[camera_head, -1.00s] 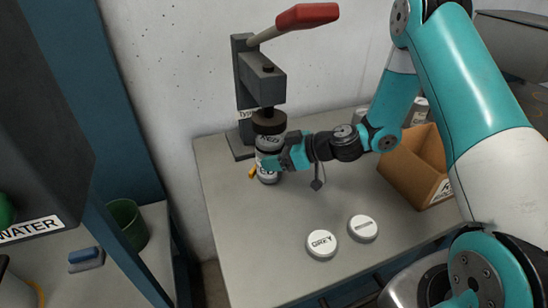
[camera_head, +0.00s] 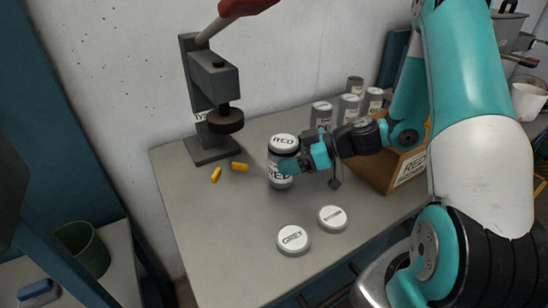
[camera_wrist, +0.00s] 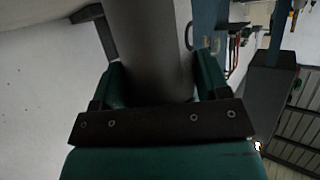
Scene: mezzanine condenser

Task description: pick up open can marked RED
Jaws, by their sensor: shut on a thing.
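The can marked RED (camera_head: 279,180) is a grey cylinder with a white label. A white lid marked RED (camera_head: 283,143) sits on its top, so it looks closed, not open. My gripper (camera_head: 292,166) is shut on the can's side from the right. The can is upright, clear of the press; I cannot tell whether its base touches the bench. In the wrist view the can's grey body (camera_wrist: 150,45) stands between the two green fingers. Its far side is hidden.
A lever press (camera_head: 213,75) stands at the back left of the bench (camera_head: 210,225), with two orange pieces (camera_head: 239,166) beside it. A GREY lid (camera_head: 293,239) and another lid (camera_head: 332,218) lie in front. Several cans (camera_head: 348,108) and a cardboard box (camera_head: 400,172) stand right.

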